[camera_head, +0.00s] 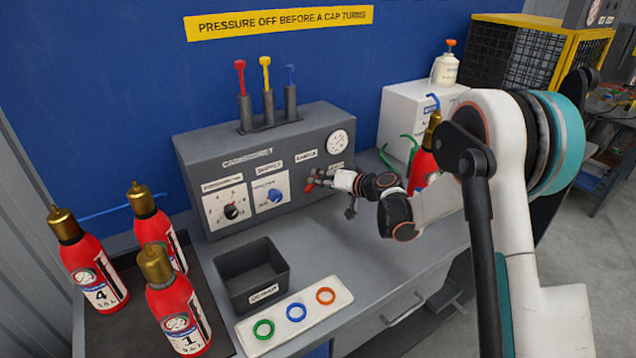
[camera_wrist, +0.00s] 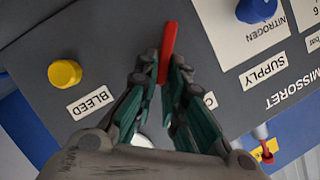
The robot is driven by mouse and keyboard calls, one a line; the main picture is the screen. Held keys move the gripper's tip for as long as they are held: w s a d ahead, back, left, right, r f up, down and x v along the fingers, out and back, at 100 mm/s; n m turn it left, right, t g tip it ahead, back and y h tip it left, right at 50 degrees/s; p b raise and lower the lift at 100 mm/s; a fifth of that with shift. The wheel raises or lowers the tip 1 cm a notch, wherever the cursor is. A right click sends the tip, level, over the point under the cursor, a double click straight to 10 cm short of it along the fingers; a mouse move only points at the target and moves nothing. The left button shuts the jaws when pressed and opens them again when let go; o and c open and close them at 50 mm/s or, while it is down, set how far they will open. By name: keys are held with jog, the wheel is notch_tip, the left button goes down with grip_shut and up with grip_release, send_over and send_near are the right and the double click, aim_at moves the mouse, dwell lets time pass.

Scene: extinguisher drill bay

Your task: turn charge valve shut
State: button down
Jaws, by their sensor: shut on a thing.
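The charge valve shows as a red lever (camera_wrist: 168,42) on the grey panel in the wrist view. Its label is mostly hidden behind my fingers. In the head view the red lever (camera_head: 310,187) shows low on the right of the panel front. My gripper (camera_wrist: 163,78) is shut on the lever, with part of the lever standing out beyond the fingertips. In the head view my gripper (camera_head: 324,178) reaches in from the right, and its fingers hide part of the lever.
A yellow bleed knob (camera_wrist: 65,73) and a blue nitrogen supply knob (camera_wrist: 257,8) flank the lever. A gauge (camera_head: 338,143) sits above it. Red extinguishers (camera_head: 92,270), a dark bin (camera_head: 262,292) and a ring tray (camera_head: 330,311) stand on the bench. A green hose (camera_head: 388,158) is nearby.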

jog(key=m+y+b, duration=0.1)
jog(key=m, duration=0.1)
jog(key=f+m+y+b, duration=0.1)
jog(key=m+b, duration=0.1)
jog(key=m, duration=0.1)
jog(key=d+f+m+y+b, duration=0.1)
jog(key=m+y+b, duration=0.1)
jog(key=m, duration=0.1)
jog(key=shift+w+f, duration=0.2)
jog(key=shift+w, duration=0.1)
dwell(0.4)
jog(key=c, duration=1.7)
grip_release()
jog(key=v, duration=1.2)
jog(key=shift+f, duration=0.15)
jog(key=shift+a, duration=0.1)
